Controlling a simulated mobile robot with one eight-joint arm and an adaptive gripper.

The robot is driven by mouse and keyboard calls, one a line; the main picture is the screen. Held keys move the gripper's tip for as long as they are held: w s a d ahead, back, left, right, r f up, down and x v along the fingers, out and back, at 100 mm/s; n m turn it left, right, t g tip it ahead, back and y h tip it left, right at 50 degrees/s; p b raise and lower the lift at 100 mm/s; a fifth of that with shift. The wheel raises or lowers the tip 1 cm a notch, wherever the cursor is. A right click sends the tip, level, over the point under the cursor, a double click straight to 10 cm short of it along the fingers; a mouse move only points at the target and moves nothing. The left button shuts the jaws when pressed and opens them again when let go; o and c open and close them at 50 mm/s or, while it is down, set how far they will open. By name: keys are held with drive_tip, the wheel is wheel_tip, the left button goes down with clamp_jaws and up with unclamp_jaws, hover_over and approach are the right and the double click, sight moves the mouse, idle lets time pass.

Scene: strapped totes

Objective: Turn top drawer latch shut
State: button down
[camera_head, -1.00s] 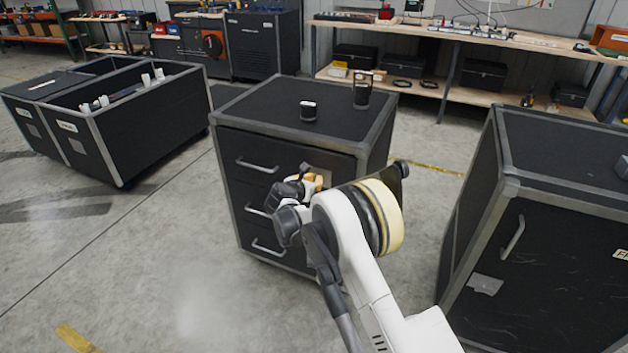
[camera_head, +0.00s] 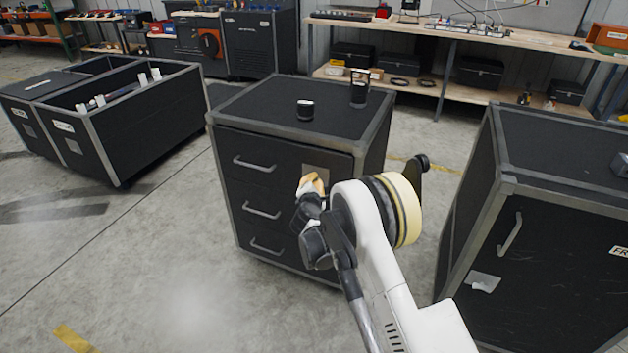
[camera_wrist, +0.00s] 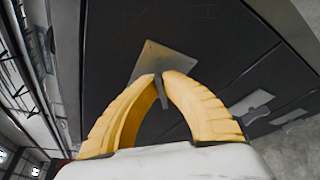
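The dark drawer cabinet (camera_head: 290,270) stands in the middle of the head view, with a top drawer (camera_head: 262,150) and two drawers below it. The top drawer's latch has a grey plate at the drawer's right end, and in the wrist view the latch plate (camera_wrist: 165,62) appears tilted. A small grey latch lever (camera_wrist: 160,100) shows between my fingers. My gripper (camera_head: 314,178), with yellow fingers, is at the latch from the front. In the wrist view my gripper's tips (camera_wrist: 162,76) are close together on either side of the lever. My fingers hide part of the lever.
Further latch plates (camera_wrist: 250,103) show on the lower drawers. A black cabinet (camera_head: 535,250) stands close on the right. Open totes (camera_head: 130,110) stand on the left. A workbench (camera_head: 470,38) runs along the back.

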drive_tip(key=m, duration=0.1)
drive_tip(key=m+t, duration=0.1)
drive_tip(key=m, duration=0.1)
drive_tip(key=shift+d+f+y, duration=0.15)
drive_tip(key=shift+f+y, duration=0.15)
drive_tip(key=shift+y, duration=0.1)
drive_tip(key=shift+f+m+t, duration=0.15)
drive_tip(key=shift+m+t, duration=0.65)
drive_tip(key=shift+m, duration=0.7)
drive_tip(key=c, duration=1.6)
unclamp_jaws()
drive_tip(key=s, duration=0.7)
drive_tip(key=shift+s+d, duration=0.15)
drive_tip(key=shift+s, duration=0.15)
